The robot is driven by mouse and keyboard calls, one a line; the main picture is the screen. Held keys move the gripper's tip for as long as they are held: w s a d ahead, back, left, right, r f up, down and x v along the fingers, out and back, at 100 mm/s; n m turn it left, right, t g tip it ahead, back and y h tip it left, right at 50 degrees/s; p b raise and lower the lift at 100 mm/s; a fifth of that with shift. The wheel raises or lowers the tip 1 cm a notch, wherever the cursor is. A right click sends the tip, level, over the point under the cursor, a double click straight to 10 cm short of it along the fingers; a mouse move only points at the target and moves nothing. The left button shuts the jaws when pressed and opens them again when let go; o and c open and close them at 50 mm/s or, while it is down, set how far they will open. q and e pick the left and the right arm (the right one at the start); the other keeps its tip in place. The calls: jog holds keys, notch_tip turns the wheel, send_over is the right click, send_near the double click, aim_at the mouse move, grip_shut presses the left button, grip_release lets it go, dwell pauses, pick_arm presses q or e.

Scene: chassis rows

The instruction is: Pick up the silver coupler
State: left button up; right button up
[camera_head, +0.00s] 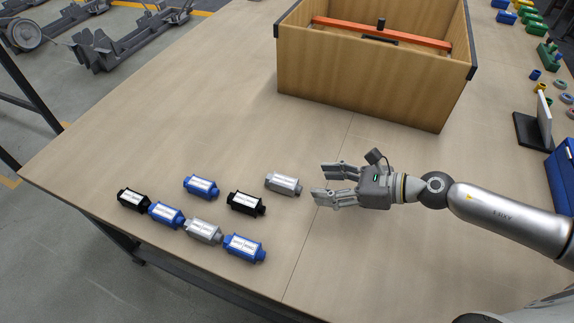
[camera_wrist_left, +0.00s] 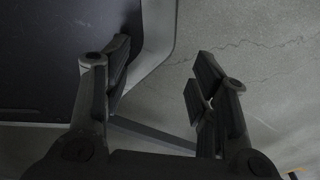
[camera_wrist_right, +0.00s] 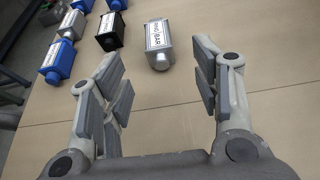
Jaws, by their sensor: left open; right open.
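A silver coupler (camera_head: 283,183) with a white label lies on the table, just left of my right gripper (camera_head: 335,184) in the head view. That gripper is open and empty, its fingers pointing left toward the coupler and apart from it. In the right wrist view this silver coupler (camera_wrist_right: 158,45) lies ahead of the open fingers (camera_wrist_right: 160,85). A second silver coupler (camera_head: 203,230) sits in the front row between two blue couplers; it also shows in the right wrist view (camera_wrist_right: 69,27). My left gripper (camera_wrist_left: 160,80) shows only in its wrist view, open and empty above the floor.
Black couplers (camera_head: 246,203) and blue couplers (camera_head: 200,186) lie close by on the left. A wooden box (camera_head: 360,98) with an orange bar stands at the back. The table is clear between the box and the couplers.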

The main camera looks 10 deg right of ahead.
aim_at(285, 181)
jog(key=p+x, duration=0.1)
jog(key=x, duration=0.1)
jog(key=p+x, duration=0.1)
jog(key=x, duration=0.1)
jog(key=shift+w+a+r, duration=0.1)
jog(key=shift+a, duration=0.3)
jog(key=shift+w+a, duration=0.15)
jog(key=shift+w+a+f, duration=0.2)
jog(key=shift+a+f, duration=0.05)
jog(key=shift+a, duration=0.1)
jog(key=p+x, duration=0.1)
jog(key=x, duration=0.3)
jog(key=shift+w+a+f, duration=0.1)
jog(key=shift+a, duration=0.05)
pick_arm(q)
jog(key=r, duration=0.1)
jog(key=s+r, duration=0.1)
jog(key=r, duration=0.1)
jog(key=shift+s+a+r, duration=0.2)
jog(key=shift+s+r, duration=0.05)
jog(key=shift+s, duration=0.1)
pick_arm(e)
jog(key=c, duration=1.2)
